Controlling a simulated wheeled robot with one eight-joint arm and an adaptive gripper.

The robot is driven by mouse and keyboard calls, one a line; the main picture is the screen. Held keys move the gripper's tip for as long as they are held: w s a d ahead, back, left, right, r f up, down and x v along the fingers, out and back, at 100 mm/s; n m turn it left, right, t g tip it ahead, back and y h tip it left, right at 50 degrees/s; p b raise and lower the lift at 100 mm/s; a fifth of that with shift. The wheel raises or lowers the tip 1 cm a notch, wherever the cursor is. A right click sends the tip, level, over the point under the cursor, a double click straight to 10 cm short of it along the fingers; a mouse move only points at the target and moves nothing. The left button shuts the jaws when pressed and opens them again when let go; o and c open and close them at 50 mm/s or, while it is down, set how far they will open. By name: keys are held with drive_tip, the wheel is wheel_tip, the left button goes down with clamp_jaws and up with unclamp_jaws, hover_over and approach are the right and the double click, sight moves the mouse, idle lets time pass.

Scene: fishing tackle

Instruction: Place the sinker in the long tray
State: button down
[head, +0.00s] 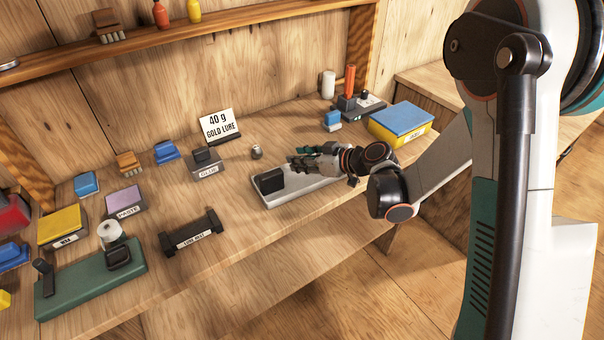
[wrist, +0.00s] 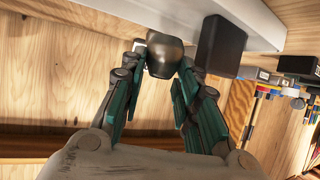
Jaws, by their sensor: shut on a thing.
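The sinker (wrist: 165,52) is a dark grey, rounded metal piece between my fingertips in the wrist view. My gripper (wrist: 166,62) is shut on it. In the head view my gripper (head: 293,158) reaches in from the right, above or just behind the long tray; the held sinker is hard to make out there. In the wrist view the tray (wrist: 270,30) runs across the top, and the block (wrist: 221,46) is right of the sinker.
A small grey metal piece (head: 257,153) stands on the table behind the tray. A sign (head: 219,125) stands behind it. A black holder (head: 191,233) and a green base (head: 90,281) are to the left. A blue-and-yellow box (head: 400,122) is at right. Bare table lies left of the tray.

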drive_tip(key=shift+f+b, duration=0.7)
drive_tip(key=shift+f, duration=1.4)
drive_tip(key=shift+f, duration=0.2)
drive_tip(key=c, duration=1.2)
unclamp_jaws()
drive_tip(key=shift+r, duration=0.15)
